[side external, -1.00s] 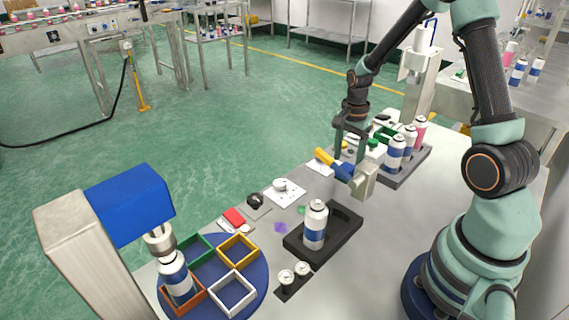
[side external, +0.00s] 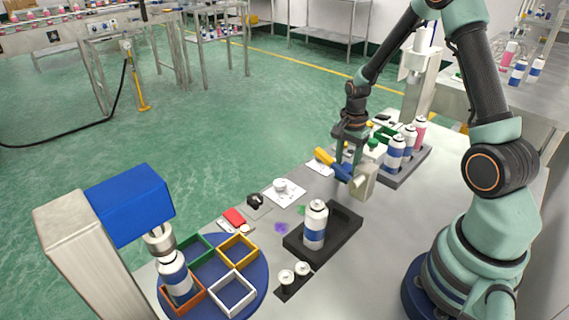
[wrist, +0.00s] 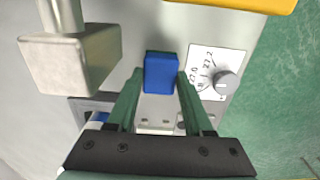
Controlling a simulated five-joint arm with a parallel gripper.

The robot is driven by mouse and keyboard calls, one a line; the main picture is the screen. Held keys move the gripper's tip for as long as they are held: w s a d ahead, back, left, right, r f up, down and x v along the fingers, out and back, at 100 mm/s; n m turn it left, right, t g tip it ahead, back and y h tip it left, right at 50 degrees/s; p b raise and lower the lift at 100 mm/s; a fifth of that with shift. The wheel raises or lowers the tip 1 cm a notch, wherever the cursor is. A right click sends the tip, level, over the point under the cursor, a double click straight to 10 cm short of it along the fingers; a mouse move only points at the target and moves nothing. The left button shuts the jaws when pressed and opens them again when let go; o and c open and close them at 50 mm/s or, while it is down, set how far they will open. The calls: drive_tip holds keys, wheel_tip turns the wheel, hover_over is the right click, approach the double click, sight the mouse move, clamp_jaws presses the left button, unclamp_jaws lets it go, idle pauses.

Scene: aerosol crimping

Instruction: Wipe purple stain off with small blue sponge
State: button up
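The small blue sponge (wrist: 161,74) lies between the two green fingers of my gripper (wrist: 160,80) in the wrist view. A narrow gap seems to show on either side of it, so the fingers look open around it. In the side external view my gripper (side external: 349,143) points down behind a white press with a blue and yellow lever, which hides the fingertips and the sponge. The purple stain (side external: 281,227) is a small smear on the grey table, left of the black tray and well away from my gripper. It is outside the wrist view.
The press (side external: 362,182) stands close to my gripper; its metal block (wrist: 65,65) shows at left in the wrist view. A white dial card (wrist: 207,65) lies right of the sponge. A can (side external: 315,226) stands in the black tray (side external: 347,220). A green smear (side external: 301,210) lies nearby.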

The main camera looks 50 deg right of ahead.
sight(346, 167)
idle(0.3)
drive_tip(key=shift+r, duration=2.5)
